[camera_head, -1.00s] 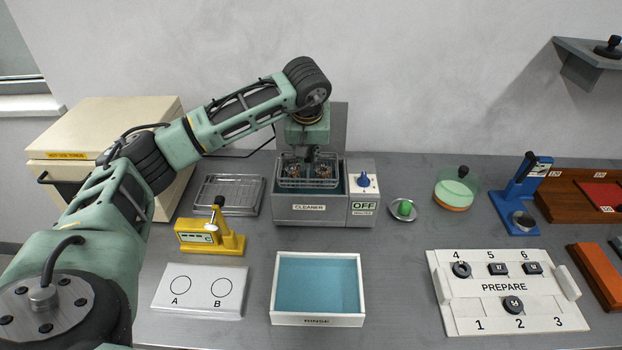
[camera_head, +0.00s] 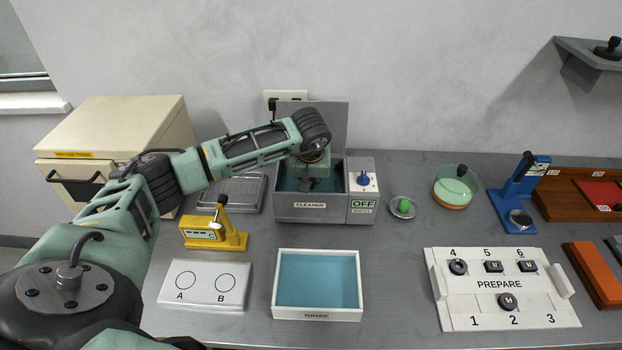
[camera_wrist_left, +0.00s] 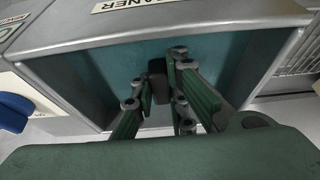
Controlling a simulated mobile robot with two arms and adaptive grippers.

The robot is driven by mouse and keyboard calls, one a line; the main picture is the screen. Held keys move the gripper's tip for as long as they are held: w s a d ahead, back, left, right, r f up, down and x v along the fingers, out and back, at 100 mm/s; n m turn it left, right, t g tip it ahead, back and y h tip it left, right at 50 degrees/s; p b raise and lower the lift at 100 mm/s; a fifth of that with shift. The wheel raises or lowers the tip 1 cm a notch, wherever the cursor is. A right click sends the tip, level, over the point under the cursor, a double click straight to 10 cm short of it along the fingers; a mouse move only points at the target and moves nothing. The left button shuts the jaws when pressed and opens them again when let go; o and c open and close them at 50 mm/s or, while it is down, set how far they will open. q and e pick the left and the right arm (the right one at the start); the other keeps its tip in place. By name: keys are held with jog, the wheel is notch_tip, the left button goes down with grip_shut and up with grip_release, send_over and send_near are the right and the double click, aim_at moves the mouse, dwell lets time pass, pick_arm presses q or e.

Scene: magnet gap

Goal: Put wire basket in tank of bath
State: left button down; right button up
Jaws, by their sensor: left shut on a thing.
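The bath is a grey box labelled CLEANER (camera_head: 322,209) with an open teal tank and a raised lid behind it. Its side panel reads OFF and has a blue knob. My left gripper (camera_head: 309,186) reaches down into the tank from above. In the left wrist view the left gripper (camera_wrist_left: 164,92) is shut on a dark grip (camera_wrist_left: 157,78), which appears to belong to the wire basket. The basket's wire body is hidden behind the gripper and tank wall, so I cannot tell whether it touches the tank floor. My right gripper is not in view.
A wire rack tray (camera_head: 232,193) lies left of the bath. A yellow device (camera_head: 213,235), a white A/B plate (camera_head: 204,284) and a RINSE tray (camera_head: 317,314) are in front. A green item on a small dish (camera_head: 402,208) sits right of the bath.

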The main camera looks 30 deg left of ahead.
pick_arm(q)
jog(key=c, duration=1.8)
grip_release()
jog(key=shift+f, duration=0.1)
jog(key=shift+o, duration=0.3)
jog(key=shift+r, duration=0.3)
jog(key=b+v, duration=0.3)
jog(key=v, duration=0.8)
jog(key=shift+s+r, duration=0.15)
jog(key=shift+r, duration=0.2)
jog(key=shift+d, duration=0.1)
